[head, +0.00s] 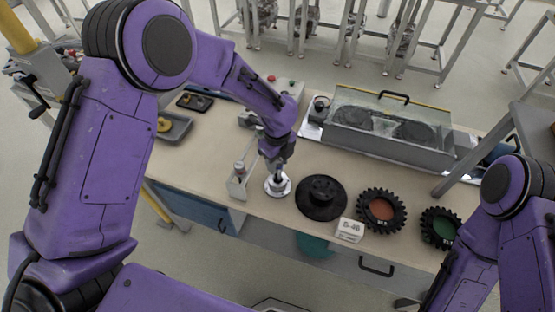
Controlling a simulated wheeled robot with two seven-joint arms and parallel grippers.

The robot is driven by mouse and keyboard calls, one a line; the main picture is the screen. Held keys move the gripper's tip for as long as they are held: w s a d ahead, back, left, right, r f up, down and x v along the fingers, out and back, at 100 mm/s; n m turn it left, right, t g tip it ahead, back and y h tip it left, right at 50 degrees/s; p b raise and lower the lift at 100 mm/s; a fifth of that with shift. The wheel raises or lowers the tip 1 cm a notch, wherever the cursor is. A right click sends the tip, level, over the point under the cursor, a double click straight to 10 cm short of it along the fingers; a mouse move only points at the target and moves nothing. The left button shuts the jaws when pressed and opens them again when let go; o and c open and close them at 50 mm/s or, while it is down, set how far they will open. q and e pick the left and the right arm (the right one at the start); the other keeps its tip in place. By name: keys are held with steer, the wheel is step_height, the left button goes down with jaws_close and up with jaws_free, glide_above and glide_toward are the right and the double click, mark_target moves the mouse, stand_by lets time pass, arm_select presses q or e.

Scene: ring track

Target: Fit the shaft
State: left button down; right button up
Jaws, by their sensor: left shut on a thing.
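My left gripper (279,168) is shut on a slim thing, which I take to be the shaft, mostly hidden by the fingers. It points down over a round, light base (278,185) on the bench. I cannot tell whether the shaft's lower end is inside the base, touching it or just above it. My right arm comes in at the lower right, and its gripper is out of the picture.
On the bench (330,170), a black disc (321,197), a gear with a reddish centre (381,210) and a gear with a green centre (440,227) lie to the right. A white label block (350,230) stands in front. A small grey stand (238,183) is left of the base. A clear-covered box (390,125) stands behind.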

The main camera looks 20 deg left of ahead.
arm_select(q)
steer(key=shift+f+b, duration=0.6)
steer(key=shift+f, duration=0.65)
steer(key=c, duration=0.6)
jaws_free()
step_height(320, 180, up, 11)
steer(key=shift+f+b, duration=0.2)
steer(key=shift+b, duration=1)
steer(key=shift+d+f, duration=0.1)
